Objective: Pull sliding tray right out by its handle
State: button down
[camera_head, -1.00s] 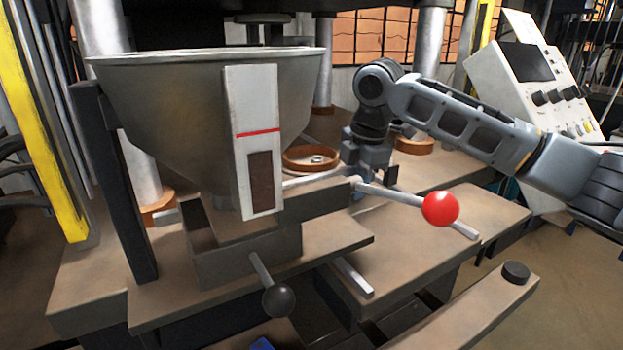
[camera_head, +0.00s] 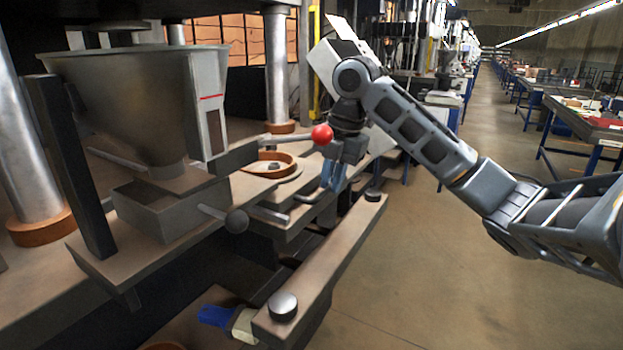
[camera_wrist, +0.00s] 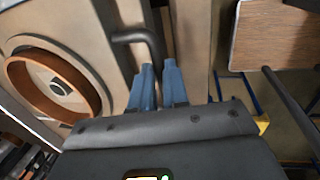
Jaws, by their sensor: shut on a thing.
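In the wrist view, the fingertips (camera_wrist: 158,70) are at the lower end of the dark handle (camera_wrist: 137,36). The sliding tray (camera_head: 246,184) is a tan plate left of my gripper, bearing an orange-brown ring; it also shows in the wrist view (camera_wrist: 108,62). The fingers partly hide the handle's end, and the hopper hides part of the tray.
The red knob (camera_head: 322,134) on its lever is close to my gripper's left side. A metal hopper (camera_head: 130,100) stands at left. A long tan bar (camera_head: 335,250) with dark knobs juts out in front, below my gripper. Open floor (camera_head: 440,260) lies to the right.

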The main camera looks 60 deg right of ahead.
jog(key=shift+s, duration=0.65)
jog(key=c, duration=1.1)
grip_release()
jog(key=shift+s+r, duration=0.25)
jog(key=shift+r, duration=1)
jog(key=shift+s+r, duration=0.2)
jog(key=shift+r, duration=1.1)
jog(key=shift+s+r, duration=0.25)
jog(key=shift+r, duration=1)
